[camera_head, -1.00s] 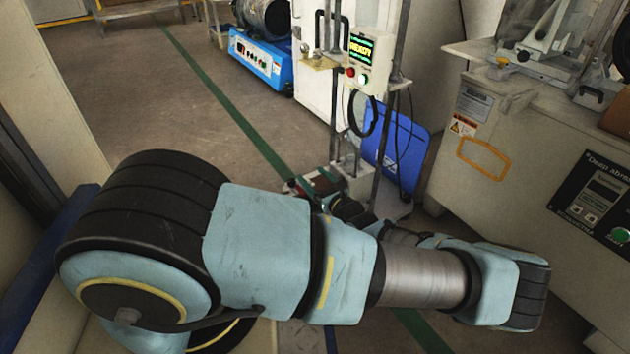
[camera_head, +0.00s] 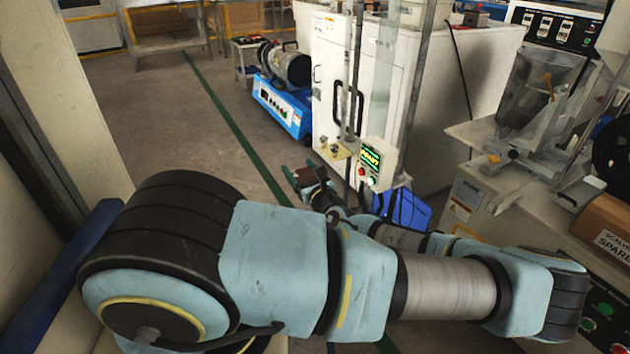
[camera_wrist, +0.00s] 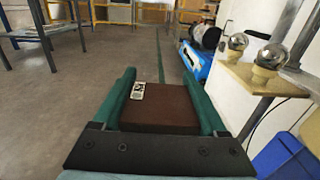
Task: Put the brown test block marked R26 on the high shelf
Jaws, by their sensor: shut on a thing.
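My gripper (camera_wrist: 158,78) is shut on a brown test block (camera_wrist: 163,110), held between its two green fingers in the wrist view. A small white label with dark print sits at the block's far left corner; the print is too small to read. In the head view the gripper (camera_head: 297,178) and the block (camera_head: 308,176) are small, beyond my forearm and just left of the stand with the control box. The block is held in the air over the floor. I cannot make out the high shelf in either view.
A stand with a lit control box (camera_head: 371,163) and a small ledge with metal balls (camera_wrist: 267,55) is close right of my gripper. A blue bin (camera_head: 403,210) is below. A blue machine (camera_head: 283,106) and white cabinet (camera_head: 352,65) are behind.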

